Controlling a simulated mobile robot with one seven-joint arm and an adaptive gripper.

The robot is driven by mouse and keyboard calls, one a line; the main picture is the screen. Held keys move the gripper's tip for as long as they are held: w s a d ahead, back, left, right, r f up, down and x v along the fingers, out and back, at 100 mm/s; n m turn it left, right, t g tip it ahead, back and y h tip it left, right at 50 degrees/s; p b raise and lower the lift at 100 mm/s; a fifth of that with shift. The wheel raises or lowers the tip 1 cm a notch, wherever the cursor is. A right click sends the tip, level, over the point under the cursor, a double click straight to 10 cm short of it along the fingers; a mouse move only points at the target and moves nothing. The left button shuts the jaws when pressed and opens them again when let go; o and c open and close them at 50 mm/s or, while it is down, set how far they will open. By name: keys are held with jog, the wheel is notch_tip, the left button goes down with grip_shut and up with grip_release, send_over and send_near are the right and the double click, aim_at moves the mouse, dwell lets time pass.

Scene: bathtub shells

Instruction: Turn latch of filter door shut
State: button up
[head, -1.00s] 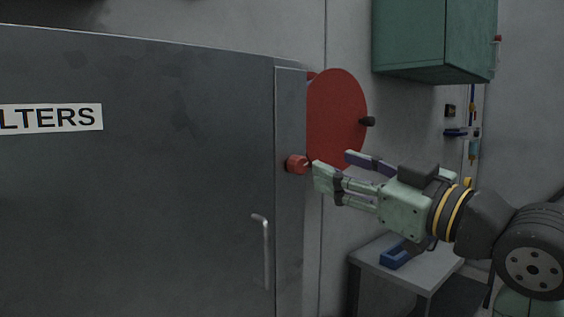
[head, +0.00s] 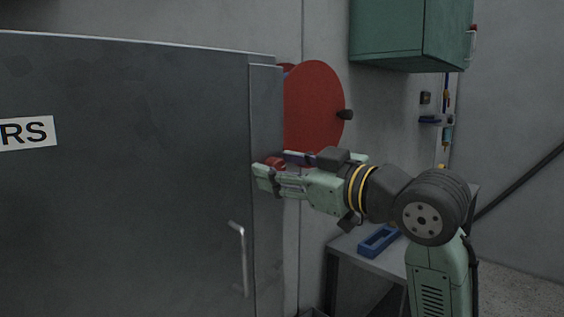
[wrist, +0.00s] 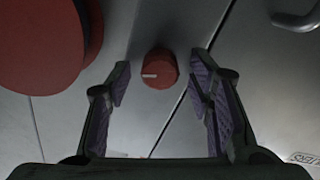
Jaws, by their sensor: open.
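The filter door (head: 130,180) is a dark grey panel with a partly cut-off label ending in "RS" (head: 28,133). It appears closed. The latch is a small red knob (wrist: 160,69) on the strip at the door's right edge; in the wrist view it has a white mark pointing left. In the head view the knob (head: 275,163) is partly hidden by my gripper (head: 270,170). My gripper (wrist: 160,90) is open, with its two purple-padded fingers to either side of the knob in the wrist view and gaps visible on both sides.
A large red disc (head: 315,105) with a black handle stands just right of the latch. A metal door handle (head: 240,258) is below. A green cabinet (head: 400,35) hangs at upper right. A small table (head: 345,243) with a blue tray (head: 378,241) stands behind my arm.

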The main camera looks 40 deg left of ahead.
jog(key=shift+a, duration=0.1)
jog(key=shift+c, duration=0.5)
grip_shut()
